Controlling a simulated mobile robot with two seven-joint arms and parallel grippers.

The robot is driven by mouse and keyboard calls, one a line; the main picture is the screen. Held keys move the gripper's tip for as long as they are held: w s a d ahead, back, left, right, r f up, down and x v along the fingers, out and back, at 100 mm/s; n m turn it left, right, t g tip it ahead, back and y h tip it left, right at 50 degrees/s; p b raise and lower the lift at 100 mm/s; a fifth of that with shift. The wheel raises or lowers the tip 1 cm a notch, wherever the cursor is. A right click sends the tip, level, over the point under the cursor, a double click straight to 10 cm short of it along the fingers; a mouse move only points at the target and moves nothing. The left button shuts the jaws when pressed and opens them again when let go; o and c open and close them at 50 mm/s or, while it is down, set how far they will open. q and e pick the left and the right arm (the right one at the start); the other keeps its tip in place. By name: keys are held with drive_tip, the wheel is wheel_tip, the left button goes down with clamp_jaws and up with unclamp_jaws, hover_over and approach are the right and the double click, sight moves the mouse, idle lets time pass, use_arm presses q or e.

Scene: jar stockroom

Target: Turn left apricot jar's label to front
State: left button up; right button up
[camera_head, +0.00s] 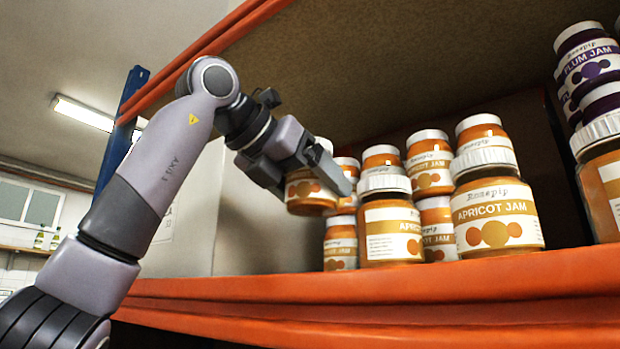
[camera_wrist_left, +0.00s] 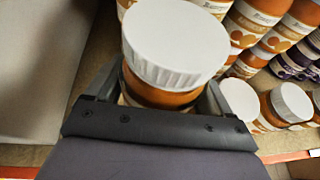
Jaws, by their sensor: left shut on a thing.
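My left gripper (camera_head: 335,172) is shut on an apricot jar (camera_head: 308,207) with orange contents and a cream label. The fingers hide much of this jar; part of its label with orange circles shows. Its base is above the shelf board. In the left wrist view its white lid (camera_wrist_left: 176,42) sits between my fingers (camera_wrist_left: 155,105). Right of it, a front apricot jar (camera_head: 391,232) stands upright, its label turned so "APRIC" sits toward the right edge. Another front apricot jar (camera_head: 497,215) shows its full "APRICOT JAM" label. My right gripper is not in view.
Several apricot jars (camera_head: 429,165) stand stacked behind the front ones. Plum jars (camera_head: 588,65) stand at the far right, with another orange jar (camera_head: 602,185) before them. The orange shelf beam (camera_head: 400,300) runs along the front. The shelf left of the jars is clear.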

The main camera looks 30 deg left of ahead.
sight(319, 216)
use_arm(q)
wheel_tip(319, 216, down, 3)
drive_tip(key=shift+a+f, duration=0.1)
drive_tip(key=shift+s+f, duration=0.1)
drive_tip(key=shift+f, duration=2.35)
drive_tip(key=shift+m+g+h, duration=0.7)
drive_tip(key=shift+m+h, duration=1)
drive_tip(key=shift+h, duration=0.2)
drive_tip(key=shift+f, duration=0.25)
drive_tip(key=o, duration=1.6)
drive_tip(key=shift+f, duration=0.1)
drive_tip(key=shift+b+v, duration=0.4)
drive_tip(key=shift+v, duration=3.25)
